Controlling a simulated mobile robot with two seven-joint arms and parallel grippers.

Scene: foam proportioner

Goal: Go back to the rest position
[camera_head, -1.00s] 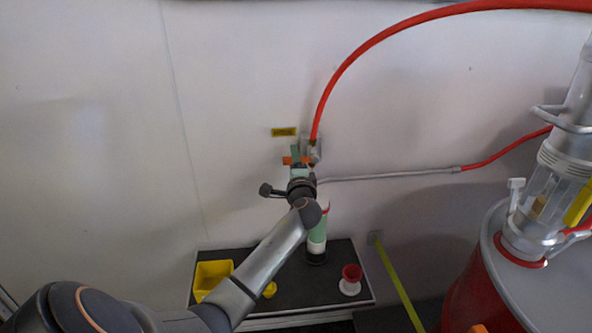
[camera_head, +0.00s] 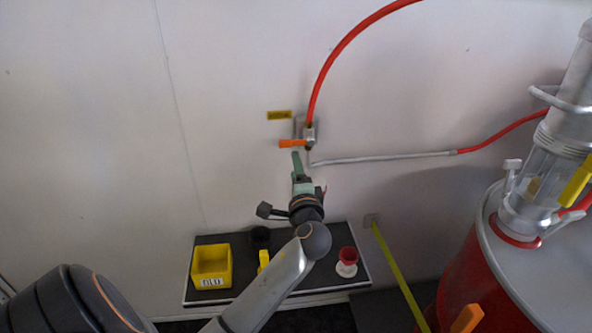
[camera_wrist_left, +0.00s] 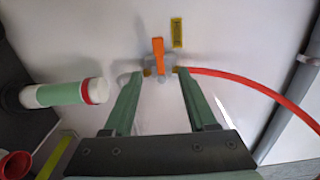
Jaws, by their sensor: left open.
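My left gripper (camera_head: 296,163) is open and empty, pointing at the wall below the valve. In the left wrist view its two green fingers (camera_wrist_left: 159,80) are spread apart, with the valve beyond them. The valve (camera_head: 308,133) has an orange handle (camera_head: 292,143), lying sideways in the head view and clear of the fingers. The handle also shows in the left wrist view (camera_wrist_left: 158,48). My right gripper is in neither view.
A black shelf (camera_head: 215,239) below holds a yellow bin (camera_head: 211,279) and a red-and-white cup (camera_head: 347,256). A green cylinder (camera_wrist_left: 62,93) is left of the fingers in the wrist view. A red drum (camera_head: 462,270) stands at right. A red hose (camera_head: 333,63) rises from the valve.

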